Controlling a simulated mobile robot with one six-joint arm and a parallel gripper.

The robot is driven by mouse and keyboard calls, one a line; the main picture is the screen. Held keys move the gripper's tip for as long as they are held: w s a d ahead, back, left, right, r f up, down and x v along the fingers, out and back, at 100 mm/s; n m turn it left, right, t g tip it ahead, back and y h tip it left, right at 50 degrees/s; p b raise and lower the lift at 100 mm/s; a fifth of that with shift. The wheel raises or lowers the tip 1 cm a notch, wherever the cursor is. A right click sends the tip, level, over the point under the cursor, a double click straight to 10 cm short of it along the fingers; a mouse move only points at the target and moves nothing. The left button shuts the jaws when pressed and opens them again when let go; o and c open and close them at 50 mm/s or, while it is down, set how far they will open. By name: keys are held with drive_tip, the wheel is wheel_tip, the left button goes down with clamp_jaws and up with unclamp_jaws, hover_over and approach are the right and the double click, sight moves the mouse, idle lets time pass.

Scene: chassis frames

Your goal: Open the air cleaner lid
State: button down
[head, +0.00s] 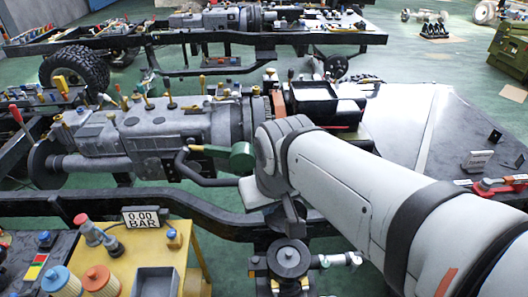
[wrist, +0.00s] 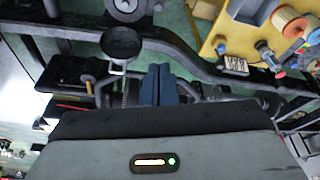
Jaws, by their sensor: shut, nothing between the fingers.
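My gripper (wrist: 159,84) shows in the wrist view as two blue fingers pressed together with nothing between them. A dark round cover (wrist: 122,43) with a small bright clip on its near edge lies up and left of the fingertips, apart from them. It may be the air cleaner lid, but I cannot tell for certain. A second round black part (wrist: 128,8) is at the top edge; it seems to be the round part (head: 290,258) below my arm in the head view. My arm hides the area around the gripper in the head view.
A black chassis rail (head: 130,203) runs across the near side. A grey gearbox (head: 150,135) sits behind it. Green floor shows between.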

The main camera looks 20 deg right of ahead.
drive_tip(key=shift+s, duration=0.1)
drive_tip(key=w+d+f+m+b, duration=0.1)
drive_tip(key=w+d+f+b, duration=0.1)
drive_tip(key=w+d+f, duration=0.55)
drive_tip(key=w+d+f+m+b, duration=0.15)
drive_tip(key=w+d, duration=0.25)
drive_tip(key=w, duration=0.6)
drive_tip(key=w+d+f+m+b, duration=0.1)
drive_tip(key=w+d+f+b, duration=0.1)
drive_tip(key=w+d+f, duration=0.55)
wheel_tip(320, 180, down, 7)
drive_tip(key=a+h+p, duration=0.1)
drive_tip(key=p, duration=0.2)
drive_tip(key=shift+w+a, duration=0.3)
drive_tip(key=shift+a, duration=0.1)
